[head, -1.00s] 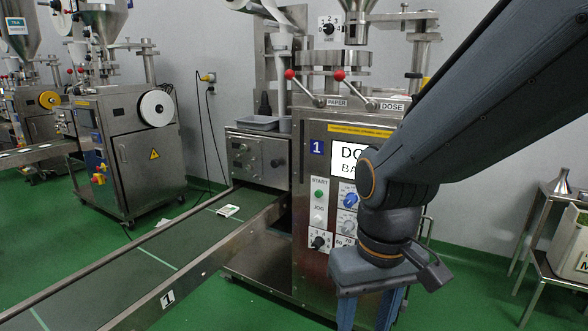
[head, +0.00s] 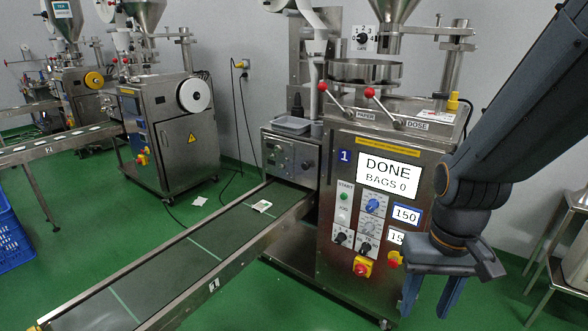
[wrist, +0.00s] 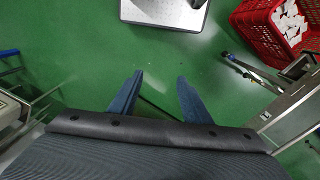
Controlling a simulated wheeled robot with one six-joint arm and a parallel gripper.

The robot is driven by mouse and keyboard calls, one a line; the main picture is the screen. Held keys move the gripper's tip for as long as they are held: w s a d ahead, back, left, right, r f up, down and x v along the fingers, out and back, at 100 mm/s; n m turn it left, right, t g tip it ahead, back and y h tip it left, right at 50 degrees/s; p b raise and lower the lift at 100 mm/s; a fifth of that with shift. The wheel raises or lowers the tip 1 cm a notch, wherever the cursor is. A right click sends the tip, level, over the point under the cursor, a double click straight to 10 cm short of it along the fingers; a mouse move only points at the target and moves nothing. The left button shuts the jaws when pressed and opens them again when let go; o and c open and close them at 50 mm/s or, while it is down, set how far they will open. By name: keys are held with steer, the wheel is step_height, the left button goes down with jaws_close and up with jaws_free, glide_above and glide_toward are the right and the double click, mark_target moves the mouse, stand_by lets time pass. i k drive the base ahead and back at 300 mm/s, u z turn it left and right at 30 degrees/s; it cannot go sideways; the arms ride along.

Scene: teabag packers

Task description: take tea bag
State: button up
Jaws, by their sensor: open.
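A small white tea bag (head: 262,206) lies flat on the dark conveyor belt (head: 165,277) of packer 1, near the machine end. The steel packer (head: 345,215) stands behind it, its screen reading DONE, BAGS 0. My gripper (head: 428,307) points down in front of the packer's right side, well to the right of the tea bag and apart from it. In the wrist view my gripper (wrist: 158,88) has its two blue fingers spread with only green floor between them. The tea bag on the belt does not show in the wrist view.
A second packer (head: 168,125) with its own conveyor stands at the left. A blue crate (head: 12,250) sits at the left edge. A steel table (head: 572,235) is at the right. The wrist view shows a red basket (wrist: 262,20) with white pieces. Another small white piece (head: 199,201) lies on the floor.

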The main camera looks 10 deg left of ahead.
mark_target(262, 206)
steer(key=u, duration=0.8)
steer(key=i, duration=1.4)
steer(key=z, duration=0.5)
